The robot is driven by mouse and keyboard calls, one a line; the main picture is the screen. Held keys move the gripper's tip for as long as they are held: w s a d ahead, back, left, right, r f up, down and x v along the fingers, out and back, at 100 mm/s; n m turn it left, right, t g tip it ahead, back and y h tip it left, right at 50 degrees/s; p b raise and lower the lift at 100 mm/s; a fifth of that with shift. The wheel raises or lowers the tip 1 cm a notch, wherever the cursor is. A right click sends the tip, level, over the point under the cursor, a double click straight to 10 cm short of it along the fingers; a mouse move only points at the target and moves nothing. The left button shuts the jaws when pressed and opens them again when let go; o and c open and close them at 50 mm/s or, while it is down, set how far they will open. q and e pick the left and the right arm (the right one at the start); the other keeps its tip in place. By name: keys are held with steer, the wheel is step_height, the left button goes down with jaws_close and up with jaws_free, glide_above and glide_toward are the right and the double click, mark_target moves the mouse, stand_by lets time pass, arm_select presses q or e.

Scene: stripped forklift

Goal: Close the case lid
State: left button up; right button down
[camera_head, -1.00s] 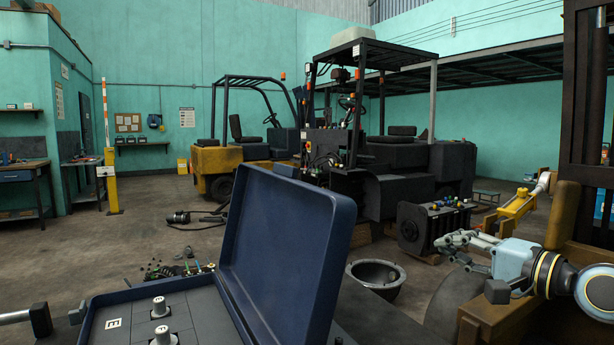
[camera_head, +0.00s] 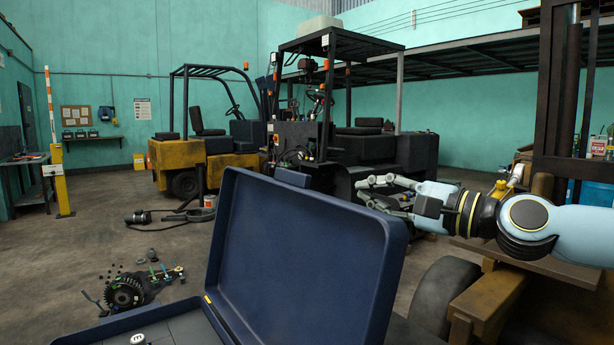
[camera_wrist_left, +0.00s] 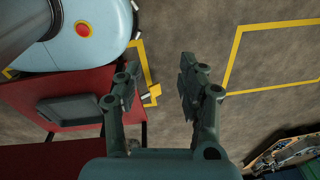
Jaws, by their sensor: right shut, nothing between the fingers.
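The dark blue case stands at the bottom of the head view. Its lid (camera_head: 300,255) is open and raised steeply, leaning back to the right, its hollow inside facing left. Only a strip of the case's lower part (camera_head: 125,322) shows, with a pale knob in it; the rest is cut off by the frame. My right gripper (camera_head: 368,190) is shut and empty, beyond the lid's upper right corner in the picture, with its fingers pointing left. My left gripper (camera_wrist_left: 158,78) shows only in the left wrist view, its fingers apart with nothing between them.
Forklifts (camera_head: 180,155) stand behind the case. Loose parts (camera_head: 130,290) lie on the floor at left. A brown frame with a wheel (camera_head: 445,290) is at right below my right arm. A red table (camera_wrist_left: 70,105) shows in the left wrist view.

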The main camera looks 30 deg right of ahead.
mark_target(309, 179)
steer(key=shift+y, duration=0.3)
steer(key=w+a+p, duration=0.2)
steer(key=p, duration=0.1)
steer(key=w+a+r+p, duration=0.1)
steer(key=w+a+p, duration=0.2)
steer(key=w+a+r+p, duration=0.1)
steer(key=w+a+p, duration=0.1)
steer(key=p, duration=0.1)
steer(key=shift+w+a+p, duration=0.2)
steer(key=shift+a+p, duration=0.05)
steer(key=shift+p, duration=0.05)
arm_select(q)
step_height(309, 179, up, 10)
steer(key=shift+w, duration=0.45)
arm_select(e)
steer(key=shift+w+a+f, duration=0.1)
steer(key=shift+f, duration=0.1)
arm_select(q)
steer(key=shift+f, duration=0.1)
